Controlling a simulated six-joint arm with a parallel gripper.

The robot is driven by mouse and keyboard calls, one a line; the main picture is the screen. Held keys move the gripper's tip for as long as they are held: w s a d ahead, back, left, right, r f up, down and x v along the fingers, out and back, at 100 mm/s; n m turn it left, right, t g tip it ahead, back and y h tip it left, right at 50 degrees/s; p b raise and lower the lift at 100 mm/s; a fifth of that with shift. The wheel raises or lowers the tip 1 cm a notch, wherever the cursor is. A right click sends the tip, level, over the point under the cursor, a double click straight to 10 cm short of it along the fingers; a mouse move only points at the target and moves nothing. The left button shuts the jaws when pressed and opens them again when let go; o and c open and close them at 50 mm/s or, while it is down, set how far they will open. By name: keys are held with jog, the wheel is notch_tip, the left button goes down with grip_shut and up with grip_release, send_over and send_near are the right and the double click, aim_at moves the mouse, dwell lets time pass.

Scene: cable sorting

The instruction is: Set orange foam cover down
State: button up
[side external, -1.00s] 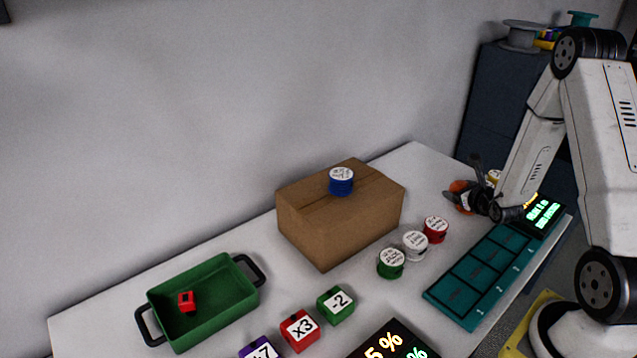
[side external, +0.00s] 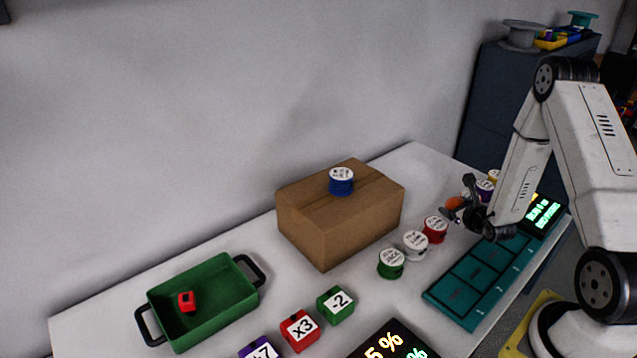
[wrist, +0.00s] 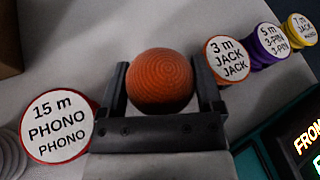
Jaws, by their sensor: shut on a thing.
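The orange foam cover (wrist: 161,80) is a round, ridged ball between the two fingers of my gripper (wrist: 162,88) in the wrist view. My gripper is shut on it. In the side view the cover (side external: 453,203) shows as a small orange patch at my gripper (side external: 455,210), to the right of the red spool. The gripper body partly hides it there. I cannot tell its exact height above the table.
A red spool marked 15 m PHONO (wrist: 58,124) stands left of the gripper, and an orange 3 m JACK spool (wrist: 228,59) right. Purple (wrist: 268,45) and yellow (wrist: 301,29) spools stand beyond. A cardboard box (side external: 330,232) and teal tray (side external: 450,300) are nearby.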

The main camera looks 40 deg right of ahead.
jog(key=shift+f, duration=1)
jog(key=shift+f, duration=0.2)
jog(key=o, duration=1)
jog(key=shift+c, duration=0.2)
jog(key=shift+r, duration=0.1)
jog(key=shift+r, duration=0.15)
jog(key=shift+v, duration=5.95)
